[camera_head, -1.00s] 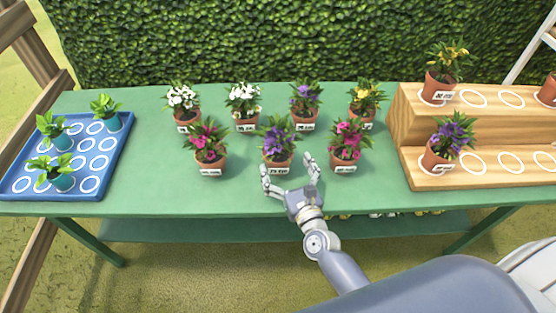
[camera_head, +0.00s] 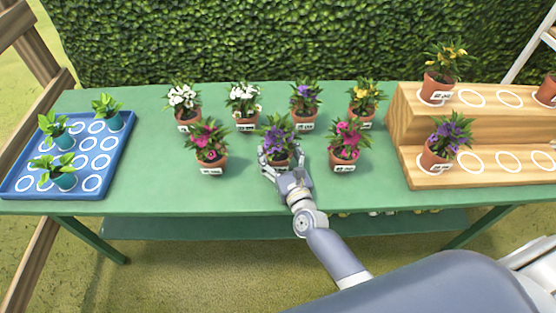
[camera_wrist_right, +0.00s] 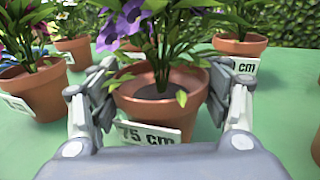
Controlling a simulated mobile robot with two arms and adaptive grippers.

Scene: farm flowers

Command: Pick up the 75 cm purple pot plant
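The purple pot plant (camera_head: 278,136) stands upright in a terracotta pot in the front row on the green table. In the right wrist view its pot (camera_wrist_right: 160,100) carries a label reading 75 cm (camera_wrist_right: 148,133). My right gripper (camera_head: 282,162) is open around this pot, one finger on each side. In the right wrist view the fingers (camera_wrist_right: 160,95) flank the pot; I cannot tell whether they touch it. My left gripper is not in view.
Pink plants (camera_head: 208,143) and (camera_head: 346,140) stand to the left and right. White (camera_head: 243,100), purple (camera_head: 305,100) and yellow (camera_head: 365,100) plants stand behind. A blue tray (camera_head: 120,147) is at left, a wooden stepped stand (camera_head: 420,178) at right. The front table strip is clear.

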